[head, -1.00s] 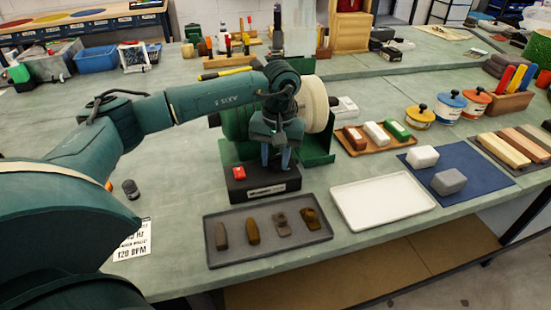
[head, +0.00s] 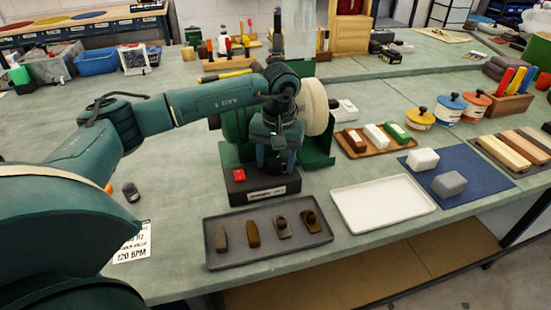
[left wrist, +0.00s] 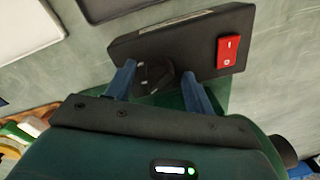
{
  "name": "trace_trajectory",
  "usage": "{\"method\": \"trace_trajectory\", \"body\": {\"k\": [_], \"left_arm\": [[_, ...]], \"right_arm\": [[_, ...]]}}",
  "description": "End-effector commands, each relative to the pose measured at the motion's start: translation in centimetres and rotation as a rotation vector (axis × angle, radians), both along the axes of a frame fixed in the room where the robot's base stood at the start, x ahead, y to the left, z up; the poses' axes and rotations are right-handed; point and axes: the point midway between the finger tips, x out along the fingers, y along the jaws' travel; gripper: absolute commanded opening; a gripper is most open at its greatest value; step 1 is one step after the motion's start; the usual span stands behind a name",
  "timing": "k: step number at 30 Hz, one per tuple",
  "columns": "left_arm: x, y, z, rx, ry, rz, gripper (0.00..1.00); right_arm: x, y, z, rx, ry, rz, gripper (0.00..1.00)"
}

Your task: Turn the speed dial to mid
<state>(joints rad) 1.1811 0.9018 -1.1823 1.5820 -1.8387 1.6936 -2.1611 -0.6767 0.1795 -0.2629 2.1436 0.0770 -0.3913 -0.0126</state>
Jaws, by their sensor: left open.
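The speed dial (left wrist: 153,76) is a dark round knob on the black control box (left wrist: 180,45), shown in the left wrist view. The box also shows in the head view (head: 264,191), with a red rocker switch (head: 238,175) on top; the switch also shows in the left wrist view (left wrist: 229,51). My left gripper (left wrist: 158,88) is open, with its blue fingers on either side of the dial. Contact with the dial cannot be told. In the head view the left gripper (head: 273,156) is over the box and hides the dial. My right gripper is not in view.
A green machine with a cream wheel (head: 313,105) stands right behind the gripper. A grey tray (head: 268,257) with several small pieces lies in front of the box. A white tray (head: 383,204) is to its right. The bench left of the box is mostly clear.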

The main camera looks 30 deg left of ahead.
Motion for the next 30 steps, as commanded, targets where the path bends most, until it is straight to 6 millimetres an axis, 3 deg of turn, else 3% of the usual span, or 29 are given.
{"method": "trace_trajectory", "body": {"k": [5, 19, 24, 30], "left_arm": [[0.2, -0.1, 1.7, -0.001, -0.006, 0.0, 0.54], [0.3, -0.6, 11.4, 0.0, -0.004, 0.0, 0.54], [0.3, -0.7, 12.9, -0.001, -0.003, 0.0, 0.54], [0.3, -0.7, 13.2, -0.001, 0.0, 0.0, 0.54]], "right_arm": [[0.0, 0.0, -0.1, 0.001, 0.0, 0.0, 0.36], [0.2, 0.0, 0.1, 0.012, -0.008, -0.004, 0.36], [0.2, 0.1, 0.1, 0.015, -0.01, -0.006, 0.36], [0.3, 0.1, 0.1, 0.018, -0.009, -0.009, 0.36]]}}
